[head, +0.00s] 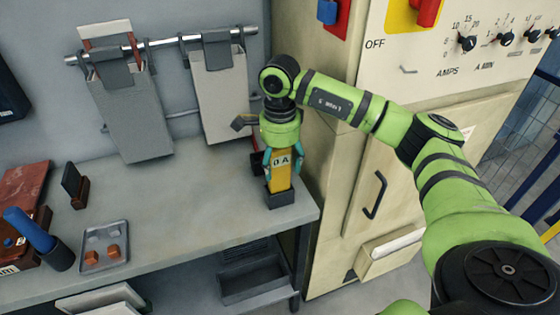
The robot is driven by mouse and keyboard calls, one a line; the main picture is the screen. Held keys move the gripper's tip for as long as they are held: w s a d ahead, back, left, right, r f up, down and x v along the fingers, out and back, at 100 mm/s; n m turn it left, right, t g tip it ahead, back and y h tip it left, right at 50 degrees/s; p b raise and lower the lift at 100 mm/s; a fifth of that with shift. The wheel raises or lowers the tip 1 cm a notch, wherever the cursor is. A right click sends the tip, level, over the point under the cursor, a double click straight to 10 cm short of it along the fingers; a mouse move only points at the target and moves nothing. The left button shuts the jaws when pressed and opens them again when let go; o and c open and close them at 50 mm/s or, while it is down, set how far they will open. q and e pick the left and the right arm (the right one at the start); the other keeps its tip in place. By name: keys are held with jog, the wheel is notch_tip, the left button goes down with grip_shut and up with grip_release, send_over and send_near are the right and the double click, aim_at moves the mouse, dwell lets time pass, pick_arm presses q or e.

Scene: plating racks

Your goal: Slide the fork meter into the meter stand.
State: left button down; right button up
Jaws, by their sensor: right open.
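The fork meter (281,176) is yellow with a display reading "0 A". It stands upright at the right end of the grey bench, with its lower end in the dark meter stand (280,198). My right gripper (282,170) is above and around the meter from the top, its teal fingers on either side of it. The fingers are open, and any small gap between them and the meter is too small to tell. My left gripper is not in view.
The bench (190,205) is clear in the middle. A small tray (104,262) with brown and grey pieces and a blue-handled tool (32,232) are at left. Grey holders (130,110) hang from a rail behind. A beige cabinet (345,170) stands close on the right.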

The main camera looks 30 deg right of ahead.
notch_tip(320, 180, up, 12)
jog(key=shift+r, duration=0.1)
dwell(0.4)
